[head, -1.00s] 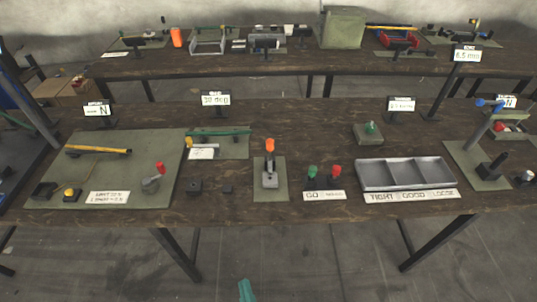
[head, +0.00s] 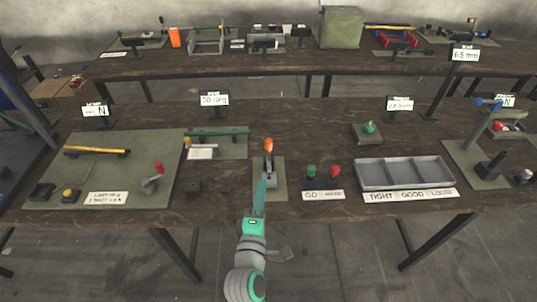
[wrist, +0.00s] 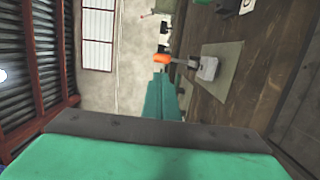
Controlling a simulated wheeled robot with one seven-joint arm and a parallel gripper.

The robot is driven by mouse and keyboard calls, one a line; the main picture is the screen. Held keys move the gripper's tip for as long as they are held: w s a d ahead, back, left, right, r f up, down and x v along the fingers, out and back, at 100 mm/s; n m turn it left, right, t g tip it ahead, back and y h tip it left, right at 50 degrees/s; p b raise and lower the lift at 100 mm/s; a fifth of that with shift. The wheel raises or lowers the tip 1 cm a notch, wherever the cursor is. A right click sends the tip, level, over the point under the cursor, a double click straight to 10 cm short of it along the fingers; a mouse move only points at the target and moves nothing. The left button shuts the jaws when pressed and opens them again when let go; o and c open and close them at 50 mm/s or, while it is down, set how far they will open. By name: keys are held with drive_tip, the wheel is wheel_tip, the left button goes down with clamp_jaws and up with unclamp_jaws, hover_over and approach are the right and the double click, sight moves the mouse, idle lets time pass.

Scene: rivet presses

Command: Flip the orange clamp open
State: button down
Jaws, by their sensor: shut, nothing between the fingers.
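The orange clamp (head: 268,147) stands on a small grey-green plate (head: 281,190) near the middle of the front table. Its orange-tipped lever points upward in the head view. My teal gripper (head: 260,188) is shut and empty, in front of the clamp, and hides part of its base and plate. In the wrist view the orange tip (wrist: 162,58) shows just beyond my gripper's fingers (wrist: 160,85), with the clamp's metal base (wrist: 207,68) to the right. I cannot tell whether the fingers touch the clamp.
Green and red knobs (head: 323,171) and a three-part grey tray (head: 405,173) stand to the right. A board with a yellow bar (head: 97,151) and a red-knobbed lever (head: 158,169) lies to the left. Small dark blocks (head: 193,186) sit left of the clamp's plate.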

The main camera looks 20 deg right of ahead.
sight(268, 147)
drive_tip(key=shift+a, duration=0.15)
drive_tip(key=x, duration=1.3)
drive_tip(key=shift+w, duration=0.15)
drive_tip(key=shift+w+d, duration=0.1)
drive_tip(key=shift+d, duration=0.25)
drive_tip(key=shift+w, duration=0.15)
drive_tip(key=shift+a, duration=0.2)
drive_tip(key=shift+d, duration=0.1)
